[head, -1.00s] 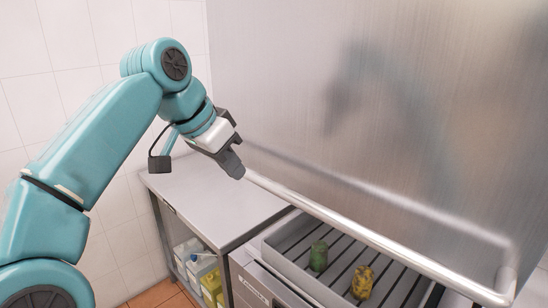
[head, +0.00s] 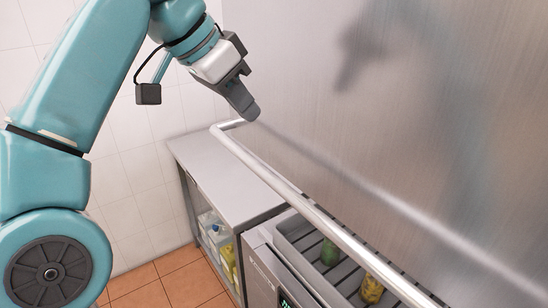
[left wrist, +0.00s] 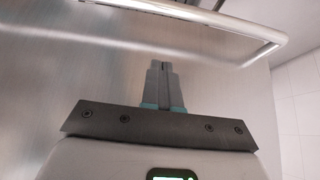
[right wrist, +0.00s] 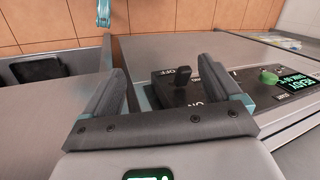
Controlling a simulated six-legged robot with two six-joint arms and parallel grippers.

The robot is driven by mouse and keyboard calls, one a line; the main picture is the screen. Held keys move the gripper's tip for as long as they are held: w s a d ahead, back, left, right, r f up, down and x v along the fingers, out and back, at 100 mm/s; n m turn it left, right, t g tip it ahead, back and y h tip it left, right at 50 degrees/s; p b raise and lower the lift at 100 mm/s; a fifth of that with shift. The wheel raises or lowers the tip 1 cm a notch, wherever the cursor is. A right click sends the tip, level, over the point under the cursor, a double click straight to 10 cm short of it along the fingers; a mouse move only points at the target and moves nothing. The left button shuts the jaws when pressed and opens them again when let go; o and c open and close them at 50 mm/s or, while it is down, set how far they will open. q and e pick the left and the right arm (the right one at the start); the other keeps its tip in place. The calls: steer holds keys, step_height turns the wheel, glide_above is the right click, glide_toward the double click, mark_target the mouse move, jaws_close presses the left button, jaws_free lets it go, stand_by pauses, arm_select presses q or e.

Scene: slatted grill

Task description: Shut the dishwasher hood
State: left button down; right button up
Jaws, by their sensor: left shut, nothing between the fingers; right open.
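The dishwasher hood (head: 440,110) is a large brushed-steel panel filling the right of the head view. It is raised, with the slatted tray (head: 292,232) open below it. A long steel bar handle (head: 300,204) runs across its lower front, and this bar also shows in the left wrist view (left wrist: 205,15). My left gripper (head: 250,112) is shut and empty, close to the bar's left end. In the left wrist view its fingers point toward the hood face and appear apart from the bar. My right gripper (right wrist: 162,68) is open and empty, in its own wrist view only.
A steel side table (head: 215,180) stands left of the tray, with containers below. A green item (head: 329,252) and a yellow one (head: 371,290) are in the tray. The right wrist view shows a black ON/OFF switch (right wrist: 183,90) and a green knob (right wrist: 268,77).

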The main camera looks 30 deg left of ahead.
arm_select(q)
glide_above(268, 182)
steer(key=w, duration=0.1)
step_height(268, 182, down, 8)
steer(key=shift+f, duration=0.1)
steer(key=shift+s+d+f, duration=0.1)
steer(key=shift+s+f, duration=0.2)
steer(key=shift+f, duration=0.6)
steer(key=shift+s+a+f, duration=0.15)
steer(key=shift+a+f, duration=0.1)
steer(key=shift+f, duration=0.55)
steer(key=shift+d+f, duration=0.1)
arm_select(e)
steer(key=shift+s+d, duration=0.1)
steer(key=shift+s, duration=0.1)
